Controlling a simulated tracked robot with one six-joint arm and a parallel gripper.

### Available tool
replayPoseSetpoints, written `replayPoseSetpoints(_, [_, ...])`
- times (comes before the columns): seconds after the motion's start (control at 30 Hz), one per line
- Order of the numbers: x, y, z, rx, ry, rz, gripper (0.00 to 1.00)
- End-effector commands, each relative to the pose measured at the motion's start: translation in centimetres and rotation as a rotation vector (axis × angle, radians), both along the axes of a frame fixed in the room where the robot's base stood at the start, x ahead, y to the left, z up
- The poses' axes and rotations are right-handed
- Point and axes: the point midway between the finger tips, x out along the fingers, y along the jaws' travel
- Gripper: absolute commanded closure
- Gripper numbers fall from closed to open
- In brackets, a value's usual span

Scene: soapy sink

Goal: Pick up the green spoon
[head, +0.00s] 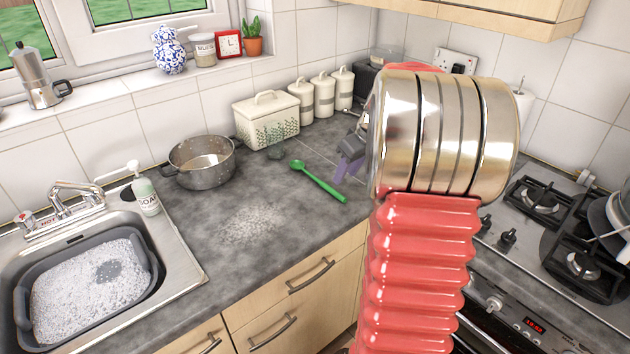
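The green spoon (320,182) lies on the grey worktop, its round bowl to the upper left and its handle running down to the right. The fingers look spread and hold nothing that I can see. Whether they touch the spoon cannot be told, but the spoon appears free of them. My red and metal arm hides part of the gripper's wrist and the worktop behind it.
A cream bread bin (266,119) and white canisters (323,96) stand behind. The sink basin (140,290) is at left, the hob (545,225) at right.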

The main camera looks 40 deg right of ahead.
Motion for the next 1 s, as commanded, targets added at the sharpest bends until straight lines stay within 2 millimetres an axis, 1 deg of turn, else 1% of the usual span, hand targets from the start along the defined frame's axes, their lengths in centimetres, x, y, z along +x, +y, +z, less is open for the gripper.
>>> replayPoseSetpoints(0.03, [0.3, 0.1, -0.9, 0.003, 0.003, 0.001, 0.65])
replayPoseSetpoints(0.2, [1.1, 0.1, -2.8, 0.002, 0.002, 0.001, 0.65])
replayPoseSetpoints(0.33, [1.3, 0.1, -3.3, 0.001, 0.0, 0.0, 0.65])
replayPoseSetpoints(0.67, [1.4, 0.1, -3.4, 0.001, 0.001, 0.001, 0.65])
replayPoseSetpoints(0.77, [1.7, 0.1, -4.1, 0.001, 0.001, 0.002, 0.65])
replayPoseSetpoints(1.0, [3.1, 0.0, -6.9, 0.001, 0.002, 0.002, 0.65])
